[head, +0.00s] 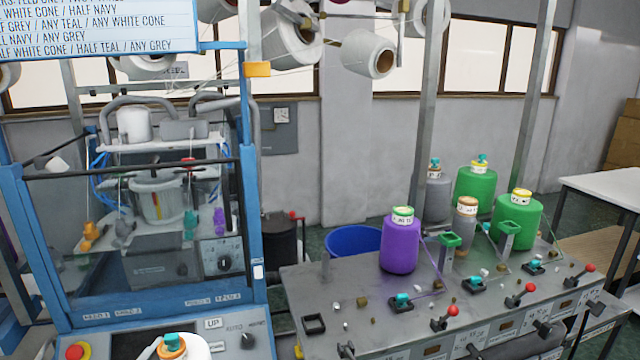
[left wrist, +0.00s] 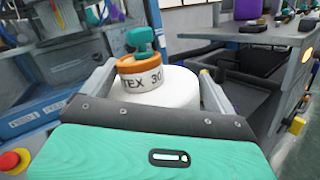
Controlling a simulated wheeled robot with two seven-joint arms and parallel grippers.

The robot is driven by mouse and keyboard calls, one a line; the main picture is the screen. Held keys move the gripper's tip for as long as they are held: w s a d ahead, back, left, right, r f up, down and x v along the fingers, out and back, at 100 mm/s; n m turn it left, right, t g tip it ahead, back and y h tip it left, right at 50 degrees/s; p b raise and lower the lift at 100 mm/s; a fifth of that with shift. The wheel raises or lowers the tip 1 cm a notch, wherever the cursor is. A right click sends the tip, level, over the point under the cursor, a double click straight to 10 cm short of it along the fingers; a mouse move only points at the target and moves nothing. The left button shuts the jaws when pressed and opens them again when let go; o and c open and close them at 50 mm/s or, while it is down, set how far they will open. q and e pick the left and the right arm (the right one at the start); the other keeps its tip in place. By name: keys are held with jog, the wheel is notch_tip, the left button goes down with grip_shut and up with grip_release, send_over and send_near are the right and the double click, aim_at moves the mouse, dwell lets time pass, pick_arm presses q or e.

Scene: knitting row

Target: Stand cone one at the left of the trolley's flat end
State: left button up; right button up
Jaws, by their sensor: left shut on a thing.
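A white cone (left wrist: 178,88) with an orange-rimmed top, a label reading "TEX 30" and a teal piece on top is between the fingers of my left gripper (left wrist: 155,82) in the left wrist view. The gripper is shut on it. Its top also shows at the bottom edge of the head view (head: 172,345), in front of the blue machine; the rest is cut off. No number marks it as cone one. A grey bench, possibly the trolley (head: 300,290), stands to the right, its left end mostly bare. My right gripper is not in view.
A purple cone (head: 401,245), green cones (head: 516,222) and smaller grey and tan ones stand on the bench. Red-knobbed levers (head: 452,312) line its front. The blue-framed machine (head: 160,290) is at left. A blue tub (head: 353,241) stands behind the bench.

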pick_arm(q)
jog(key=s+a+f+n+y, duration=0.2)
jog(key=s+f+n+y, duration=0.15)
jog(key=s+f, duration=0.35)
jog(key=d+f+t+y+b, duration=0.1)
jog(key=d+f+y+b, duration=0.1)
jog(key=d, duration=0.4)
jog(key=shift+d+f, duration=0.2)
jog(key=shift+d, duration=0.05)
jog(key=shift+s+r+y, duration=0.1)
jog(key=shift+y, duration=0.15)
